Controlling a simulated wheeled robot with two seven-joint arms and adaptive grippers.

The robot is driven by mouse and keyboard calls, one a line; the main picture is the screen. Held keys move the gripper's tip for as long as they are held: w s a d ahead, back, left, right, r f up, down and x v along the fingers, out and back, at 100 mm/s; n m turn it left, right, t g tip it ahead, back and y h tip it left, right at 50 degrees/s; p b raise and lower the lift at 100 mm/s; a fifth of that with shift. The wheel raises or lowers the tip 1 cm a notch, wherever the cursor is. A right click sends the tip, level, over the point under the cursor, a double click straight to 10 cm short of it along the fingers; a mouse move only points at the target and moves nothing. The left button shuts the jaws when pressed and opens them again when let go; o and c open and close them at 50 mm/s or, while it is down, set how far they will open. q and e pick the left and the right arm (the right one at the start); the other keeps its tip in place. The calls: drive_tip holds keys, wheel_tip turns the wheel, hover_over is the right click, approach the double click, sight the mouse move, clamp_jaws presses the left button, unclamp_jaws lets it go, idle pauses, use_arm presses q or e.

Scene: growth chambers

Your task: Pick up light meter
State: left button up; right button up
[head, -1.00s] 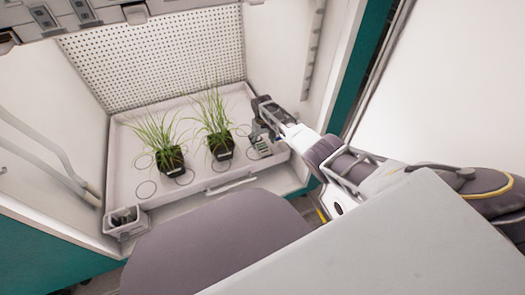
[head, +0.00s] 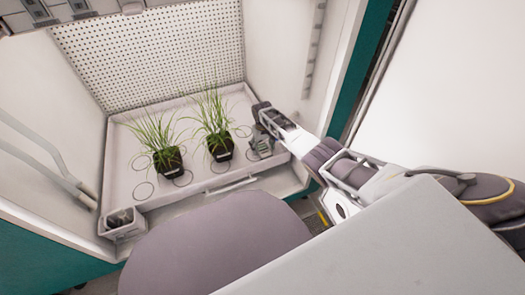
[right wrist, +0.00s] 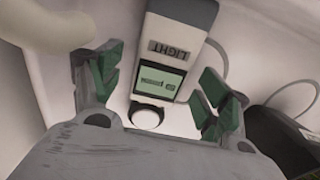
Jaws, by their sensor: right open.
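The light meter (right wrist: 165,60) shows in the right wrist view as a pale, flat device with a grey end, the word LIGHT, a small green display and a white round sensor. In the head view I cannot make it out clearly behind my right gripper. My right gripper (head: 260,149) is at the right end of the white tray. In the right wrist view its green-padded fingers (right wrist: 158,82) are open, one on each side of the meter, with gaps visible. The meter is not gripped. My left gripper is not in view.
The white tray (head: 196,197) with ring marks lies in the chamber. Two potted grasses stand on it, a left one (head: 168,160) and a right one (head: 220,145), close to my gripper. A small box (head: 121,224) is at the front left. The chamber's right wall is near my arm.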

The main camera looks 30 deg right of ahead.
sight(263, 148)
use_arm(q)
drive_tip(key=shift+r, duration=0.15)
use_arm(e)
drive_tip(key=c, duration=1.2)
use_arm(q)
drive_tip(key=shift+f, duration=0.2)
use_arm(e)
drive_tip(key=shift+c, duration=0.7)
drive_tip(key=shift+r, duration=0.15)
